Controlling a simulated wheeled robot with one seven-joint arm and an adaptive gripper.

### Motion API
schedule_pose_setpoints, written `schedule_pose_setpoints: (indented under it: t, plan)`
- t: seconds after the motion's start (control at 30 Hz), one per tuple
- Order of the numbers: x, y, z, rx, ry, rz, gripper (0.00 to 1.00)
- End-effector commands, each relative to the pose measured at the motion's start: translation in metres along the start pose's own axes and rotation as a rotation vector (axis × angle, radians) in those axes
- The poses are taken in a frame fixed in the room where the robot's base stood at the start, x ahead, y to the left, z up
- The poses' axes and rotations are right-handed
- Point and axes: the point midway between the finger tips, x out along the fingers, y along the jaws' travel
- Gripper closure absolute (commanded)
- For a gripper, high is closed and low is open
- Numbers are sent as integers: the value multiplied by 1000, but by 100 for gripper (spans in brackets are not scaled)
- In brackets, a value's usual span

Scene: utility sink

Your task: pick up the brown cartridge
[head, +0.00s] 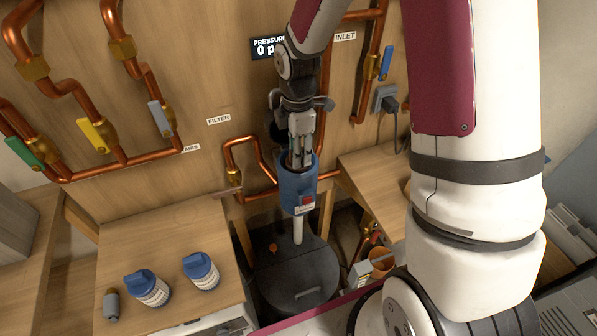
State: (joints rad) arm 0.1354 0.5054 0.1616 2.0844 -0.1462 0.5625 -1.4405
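A brown, open-topped cylinder (381,265) stands low to the right of the black round-lidded container, near my base. It is the only brown cartridge-like thing I see, but I cannot tell for sure that it is the cartridge. My gripper (302,162) points down in the middle of the view, well up and left of this cylinder. Its fingertips overlap the top of a blue housing (297,190) with a red button and a white tube (297,230) below. I cannot tell whether the fingers touch the housing or how far apart they are.
Copper pipes with green, yellow, grey and blue valve handles run along the wooden panel. A black lidded container (293,275) sits below the blue housing. A grey box (360,274) adjoins the brown cylinder.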

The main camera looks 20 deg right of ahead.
Motion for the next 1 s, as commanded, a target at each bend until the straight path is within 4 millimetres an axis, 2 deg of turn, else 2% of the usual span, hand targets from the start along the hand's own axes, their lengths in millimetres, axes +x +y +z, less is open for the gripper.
schedule_pose_setpoints:
  t: [0.27,0.4,0.43,0.83,1.0]
  plan:
    - [3,0,0,0,0,1,63]
    - [3,0,0,0,0,1,95]
    - [3,0,0,0,0,1,100]
    - [2,0,0,0,0,1,100]
    - [-4,1,0,1,0,2,100]
